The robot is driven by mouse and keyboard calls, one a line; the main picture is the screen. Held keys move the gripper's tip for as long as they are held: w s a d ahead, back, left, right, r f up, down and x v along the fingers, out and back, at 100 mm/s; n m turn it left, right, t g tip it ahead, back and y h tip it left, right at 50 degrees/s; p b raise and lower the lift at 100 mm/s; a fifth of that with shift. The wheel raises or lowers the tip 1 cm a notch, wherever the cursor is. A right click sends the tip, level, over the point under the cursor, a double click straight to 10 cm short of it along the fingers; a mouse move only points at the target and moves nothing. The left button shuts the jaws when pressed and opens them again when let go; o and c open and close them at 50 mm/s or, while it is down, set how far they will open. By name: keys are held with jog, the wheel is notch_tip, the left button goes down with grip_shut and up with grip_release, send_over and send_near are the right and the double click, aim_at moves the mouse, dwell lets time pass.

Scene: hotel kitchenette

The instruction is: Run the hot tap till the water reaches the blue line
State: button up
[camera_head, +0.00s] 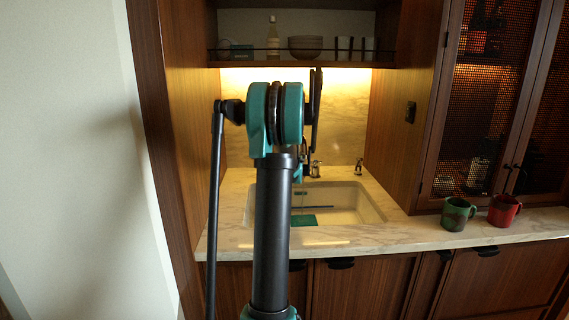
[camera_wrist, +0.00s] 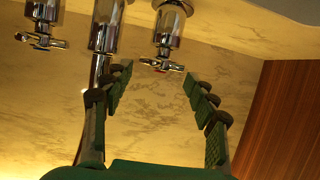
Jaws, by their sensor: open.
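In the wrist view, which looks upside down, a chrome tap with a cross handle (camera_wrist: 165,62) and a small red mark sits just beyond my gripper (camera_wrist: 158,84). The gripper's green-padded fingers are open, with nothing between them; I cannot tell if they touch the handle. The chrome spout (camera_wrist: 104,35) is beside it, and a second cross-handled tap (camera_wrist: 42,38) is farther left. In the head view, the pale sink (camera_head: 366,205) has a dark blue line (camera_head: 318,207) inside. No running water is visible, and I cannot make out a water level. My arm hides part of the sink and taps.
A marble counter (camera_head: 415,232) surrounds the sink. A green mug (camera_head: 457,215) and a red mug (camera_head: 503,211) stand on its right side. A shelf (camera_head: 340,65) with a bottle, bowls and cups hangs above. Wooden side panels (camera_head: 192,130) close in the sink alcove.

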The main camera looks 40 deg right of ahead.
jog(key=v, duration=0.7)
jog(key=shift+s+a, duration=0.15)
jog(key=shift+s, duration=0.2)
jog(key=shift+r, duration=0.15)
jog(key=shift+c, duration=0.6)
